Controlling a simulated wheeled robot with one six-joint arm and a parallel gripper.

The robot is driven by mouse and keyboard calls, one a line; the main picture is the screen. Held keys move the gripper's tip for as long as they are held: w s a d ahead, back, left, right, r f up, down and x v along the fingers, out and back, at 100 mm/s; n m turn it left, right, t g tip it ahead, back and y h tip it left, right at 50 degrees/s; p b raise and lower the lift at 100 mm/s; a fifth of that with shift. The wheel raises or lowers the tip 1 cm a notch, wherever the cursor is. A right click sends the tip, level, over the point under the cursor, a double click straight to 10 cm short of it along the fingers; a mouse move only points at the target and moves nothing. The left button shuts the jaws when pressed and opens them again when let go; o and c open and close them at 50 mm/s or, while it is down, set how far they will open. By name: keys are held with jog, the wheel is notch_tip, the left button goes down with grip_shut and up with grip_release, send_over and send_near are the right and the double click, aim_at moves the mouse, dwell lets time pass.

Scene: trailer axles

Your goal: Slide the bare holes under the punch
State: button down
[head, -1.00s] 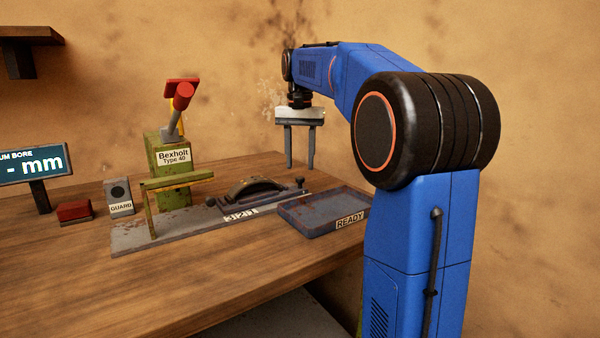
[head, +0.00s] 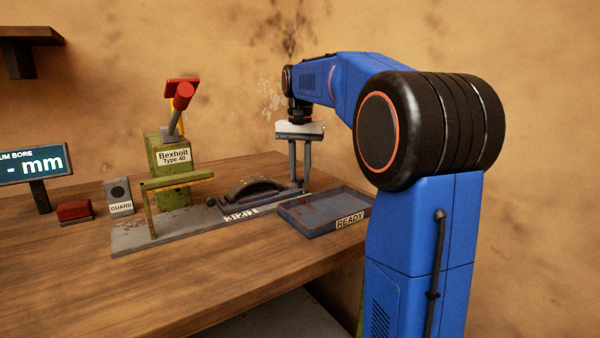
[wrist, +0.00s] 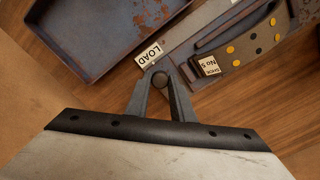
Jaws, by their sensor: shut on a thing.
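The curved shoe (head: 255,187) lies on a slide on the grey bed of the punch. In the wrist view, the shoe (wrist: 245,47) shows several yellow dots and a few dark holes, with a label reading "SHOE No 5". The green punch (head: 173,158), marked "Bexholt Type 40", stands to the left with a red-headed lever (head: 182,97) raised. My gripper (head: 301,184) is lowered at the slide's right end. In the wrist view, my gripper (wrist: 160,82) is shut on a round knob (wrist: 159,80) there. Its fingers hide part of the knob.
A green bar guard (head: 177,183) stands over the bed before the punch. A shallow tray (head: 322,208) marked "READY" sits right of the bed. A grey "GUARD" box (head: 119,196), red block (head: 74,211) and "mm" display (head: 33,165) are left. The front tabletop is clear.

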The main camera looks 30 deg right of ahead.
jog(key=shift+a, duration=0.1)
send_over(236, 204)
dwell(0.5)
jog(key=c, duration=1.5)
grip_release()
jog(key=shift+c, duration=0.2)
notch_tip(236, 204, up, 18)
jog(key=shift+f, duration=0.25)
